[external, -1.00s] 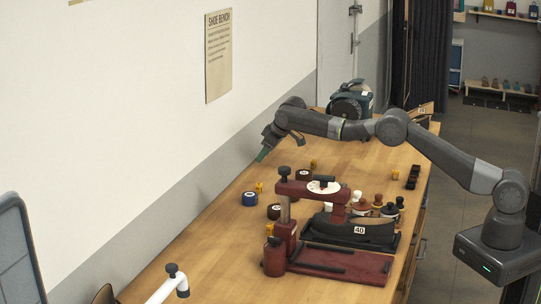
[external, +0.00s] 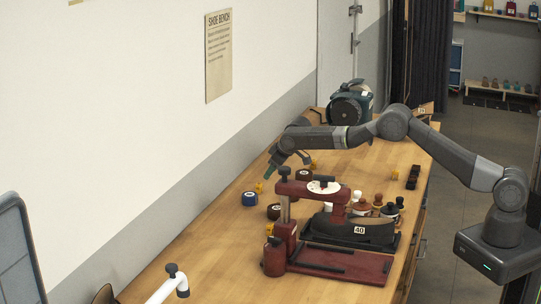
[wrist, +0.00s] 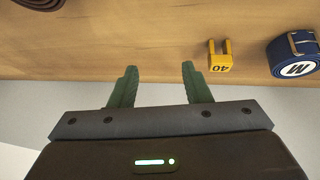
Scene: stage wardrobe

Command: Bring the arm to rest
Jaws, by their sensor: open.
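My gripper (external: 272,168) is above the back part of the wooden bench (external: 205,246), near the wall, with its fingers pointing down and to the left. In the wrist view its two green fingers (wrist: 155,85) stand apart with nothing between them. My arm stretches across the bench from its base at the right, bent at the elbow.
A green machine (external: 350,104) is at the far end.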

